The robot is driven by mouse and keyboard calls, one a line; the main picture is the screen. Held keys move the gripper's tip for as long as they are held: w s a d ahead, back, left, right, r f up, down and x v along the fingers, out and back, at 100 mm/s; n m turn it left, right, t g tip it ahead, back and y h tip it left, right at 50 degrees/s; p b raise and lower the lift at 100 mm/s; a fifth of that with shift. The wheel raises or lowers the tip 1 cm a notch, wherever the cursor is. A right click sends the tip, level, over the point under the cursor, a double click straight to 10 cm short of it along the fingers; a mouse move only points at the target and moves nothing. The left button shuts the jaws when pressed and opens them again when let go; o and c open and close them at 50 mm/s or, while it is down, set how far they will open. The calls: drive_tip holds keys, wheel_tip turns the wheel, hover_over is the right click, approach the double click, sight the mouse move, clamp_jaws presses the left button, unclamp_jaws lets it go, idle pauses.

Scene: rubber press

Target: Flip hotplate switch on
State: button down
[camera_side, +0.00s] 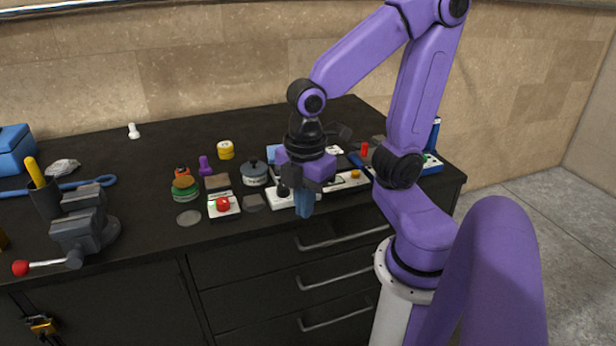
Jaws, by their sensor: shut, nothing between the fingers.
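My gripper (304,212) has blue fingertips held together, pointing down with nothing between them. It is in front of a long white unit (340,183) near the counter's front edge, and hides part of it. The unit's left end shows a small dark knob or switch (284,191), just left of my fingers. A yellow button (355,174) shows at its right part. I cannot tell which part is the hotplate switch or which way it is set. Whether my fingertips touch the unit is unclear.
Left of my gripper are a white box with a red button (223,204), a lidded grey pot (254,173) and green-topped discs (185,188). A vise (86,228) stands at the left. A red upright piece (364,149) is behind right.

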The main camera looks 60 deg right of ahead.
drive_tip(key=w+d+r+n+h, duration=0.1)
drive_tip(key=w+d+n, duration=0.4)
drive_tip(key=w+d, duration=0.35)
drive_tip(key=w+d+r+n+g, duration=0.1)
drive_tip(key=w+d+n, duration=0.2)
drive_tip(key=d, duration=1.1)
drive_tip(key=n, duration=0.3)
drive_tip(key=shift+r+n, duration=0.3)
drive_tip(key=f, duration=0.4)
drive_tip(key=s+d+f, duration=0.1)
drive_tip(key=f, duration=0.9)
drive_tip(key=shift+s+d, duration=0.25)
drive_tip(key=shift+d, duration=0.05)
drive_tip(key=shift+s+f, duration=0.15)
